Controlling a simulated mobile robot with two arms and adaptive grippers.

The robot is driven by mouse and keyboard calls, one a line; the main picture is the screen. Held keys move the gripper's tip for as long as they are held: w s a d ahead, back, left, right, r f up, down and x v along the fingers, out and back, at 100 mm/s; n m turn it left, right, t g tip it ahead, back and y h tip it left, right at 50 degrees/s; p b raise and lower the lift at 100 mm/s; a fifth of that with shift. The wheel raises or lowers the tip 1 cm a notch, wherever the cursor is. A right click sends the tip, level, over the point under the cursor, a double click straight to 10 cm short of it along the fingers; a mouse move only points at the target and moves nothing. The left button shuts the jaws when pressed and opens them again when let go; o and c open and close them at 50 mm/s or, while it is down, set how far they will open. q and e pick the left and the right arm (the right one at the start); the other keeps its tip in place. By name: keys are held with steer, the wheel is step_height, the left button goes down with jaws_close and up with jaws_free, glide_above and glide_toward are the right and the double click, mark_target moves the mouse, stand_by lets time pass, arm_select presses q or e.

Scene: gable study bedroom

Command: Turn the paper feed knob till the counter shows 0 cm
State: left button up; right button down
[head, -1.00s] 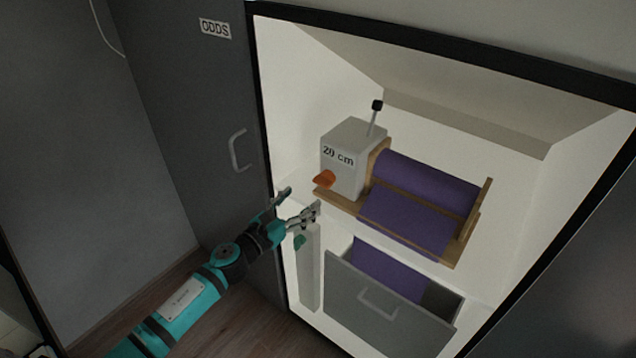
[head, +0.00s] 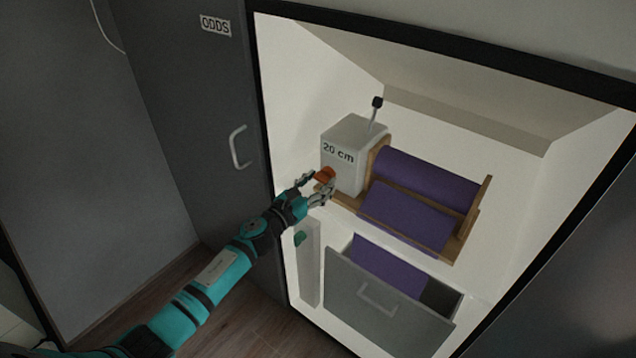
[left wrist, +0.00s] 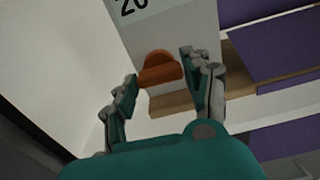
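The grey-white feed box (head: 349,142) stands in the lit alcove, and its counter reads "20 cm". The orange knob (head: 325,174) sits low on the front of the box. It also shows in the left wrist view (left wrist: 160,68). My left gripper (head: 319,185) is open just in front of the knob. In the left wrist view its fingers (left wrist: 158,92) stand apart on either side of the knob, and I cannot tell whether they touch it. Purple paper (head: 420,177) is on a wooden roller frame (head: 463,233) beside the box. My right gripper is not in view.
A black-tipped lever (head: 376,103) rises from the box. Below is an open grey drawer (head: 350,294) with purple paper hanging into it. A narrow white post with a green part (head: 300,239) stands left of the drawer. A dark door labelled "ODDS" (head: 215,25) is at left.

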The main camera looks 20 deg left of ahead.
arm_select(q)
steer(key=c, duration=0.6)
steer(key=shift+n, duration=0.4)
